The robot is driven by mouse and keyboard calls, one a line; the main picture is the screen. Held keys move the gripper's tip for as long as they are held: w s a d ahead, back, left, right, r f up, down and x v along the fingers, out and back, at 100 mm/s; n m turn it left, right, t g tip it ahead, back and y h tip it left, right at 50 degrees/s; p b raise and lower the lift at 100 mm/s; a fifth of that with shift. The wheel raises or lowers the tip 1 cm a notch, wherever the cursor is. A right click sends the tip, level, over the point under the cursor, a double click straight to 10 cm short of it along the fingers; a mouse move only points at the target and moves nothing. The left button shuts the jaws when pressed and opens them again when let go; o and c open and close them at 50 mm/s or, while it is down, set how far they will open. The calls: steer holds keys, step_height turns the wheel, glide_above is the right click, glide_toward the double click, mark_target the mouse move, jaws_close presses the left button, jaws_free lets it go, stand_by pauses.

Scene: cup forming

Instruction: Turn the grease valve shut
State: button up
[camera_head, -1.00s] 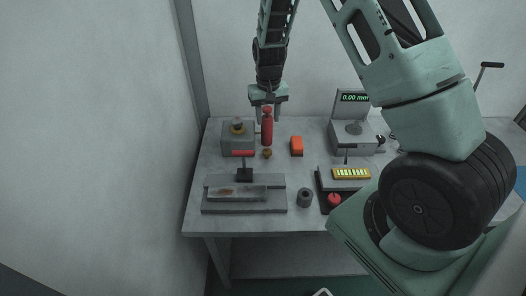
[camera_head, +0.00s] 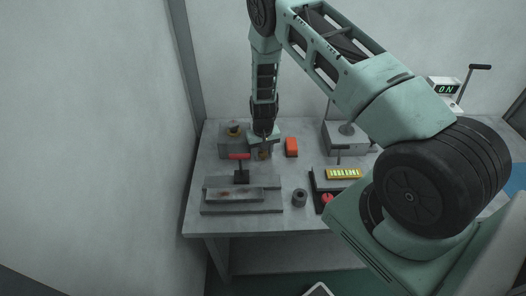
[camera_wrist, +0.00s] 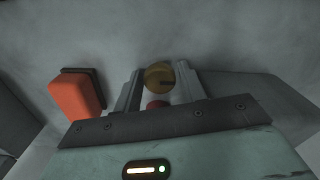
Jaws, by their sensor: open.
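The grease valve appears to be the small round brass knob (camera_wrist: 157,75) with a dark slot, seen between my finger tips in the wrist view. In the head view a bit of brass (camera_head: 264,154) shows under my gripper (camera_head: 262,151), mostly covered by it. My gripper (camera_wrist: 158,88) is open, one finger on each side of the knob. I cannot tell whether either finger touches it. A small red part (camera_wrist: 157,104) shows between the fingers, nearer my palm. The red cylinder behind the knob is hidden in the head view.
An orange box (camera_head: 291,147) stands close to the right of my gripper. A grey ring (camera_head: 299,198) and a fixture (camera_head: 240,209) lie nearer the front.

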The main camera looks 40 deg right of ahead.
steer(key=shift+f, duration=0.1)
steer(key=c, duration=0.7)
steer(key=shift+m+b, duration=0.3)
steer(key=shift+b, duration=0.05)
steer(key=shift+f+m+b, duration=0.15)
steer(key=shift+m+b, duration=0.6)
steer(key=shift+m, duration=0.25)
steer(key=m+b, duration=0.2)
steer(key=m, duration=0.1)
steer(key=shift+m, duration=0.3)
steer(key=m+b, duration=0.1)
steer(key=m, duration=0.2)
steer(key=shift+m, duration=0.3)
steer(key=shift+r+m, duration=0.2)
steer(key=shift+m, duration=1.6)
